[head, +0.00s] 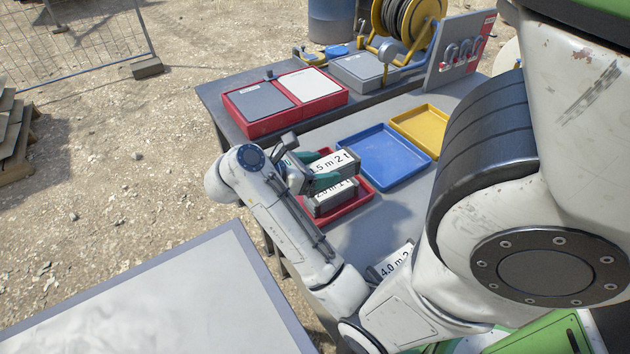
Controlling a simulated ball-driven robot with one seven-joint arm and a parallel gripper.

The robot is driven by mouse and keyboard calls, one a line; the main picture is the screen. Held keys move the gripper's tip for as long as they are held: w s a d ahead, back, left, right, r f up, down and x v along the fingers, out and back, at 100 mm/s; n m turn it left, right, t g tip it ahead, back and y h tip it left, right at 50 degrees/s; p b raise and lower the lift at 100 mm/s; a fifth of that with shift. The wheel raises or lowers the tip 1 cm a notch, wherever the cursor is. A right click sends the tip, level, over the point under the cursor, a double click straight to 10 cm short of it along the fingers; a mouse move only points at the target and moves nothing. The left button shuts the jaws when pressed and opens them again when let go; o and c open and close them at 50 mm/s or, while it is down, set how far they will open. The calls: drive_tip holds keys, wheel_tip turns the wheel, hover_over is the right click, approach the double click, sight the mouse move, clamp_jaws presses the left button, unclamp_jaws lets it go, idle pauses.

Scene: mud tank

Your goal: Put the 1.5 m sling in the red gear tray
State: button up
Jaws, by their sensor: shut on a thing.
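The 1.5 m sling (342,161), a grey bundle with a white label reading "1.5 m 2 t", is between the teal fingers of my gripper (325,168), which is shut on it. The red gear tray (360,204) lies on the table below the gripper, partly hidden by my arm and the sling. Another labelled sling (330,197), apparently "2.0 m 1 t", sits in the red tray just in front of the held one. I cannot tell whether the held sling touches the tray or that sling.
A blue tray (384,181) and a yellow tray (405,112) lie to the right of the red tray. A 4.0 m sling (384,267) lies nearer on the table, partly behind my arm. Red boxes (262,128) and a hose reel (378,20) stand at the back.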

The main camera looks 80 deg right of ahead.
drive_tip(key=w+d+f, duration=0.1)
drive_tip(key=d+f, duration=0.2)
drive_tip(key=d, duration=0.1)
drive_tip(key=w+d+f, duration=0.2)
drive_tip(key=d, duration=0.2)
drive_tip(key=w+d+f, duration=0.2)
drive_tip(key=d+f, duration=0.1)
drive_tip(key=shift+d+f, duration=0.3)
drive_tip(key=shift+d, duration=0.1)
drive_tip(key=shift+w+d+f, duration=0.1)
drive_tip(key=shift+d+f, duration=0.4)
drive_tip(key=shift+f, duration=0.15)
drive_tip(key=shift+a+f+p, duration=0.1)
drive_tip(key=shift+f+p, duration=0.25)
drive_tip(key=shift+f, duration=1.1)
drive_tip(key=shift+f, duration=0.1)
drive_tip(key=o, duration=1.3)
drive_tip(key=b+v, duration=0.2)
drive_tip(key=v, duration=1)
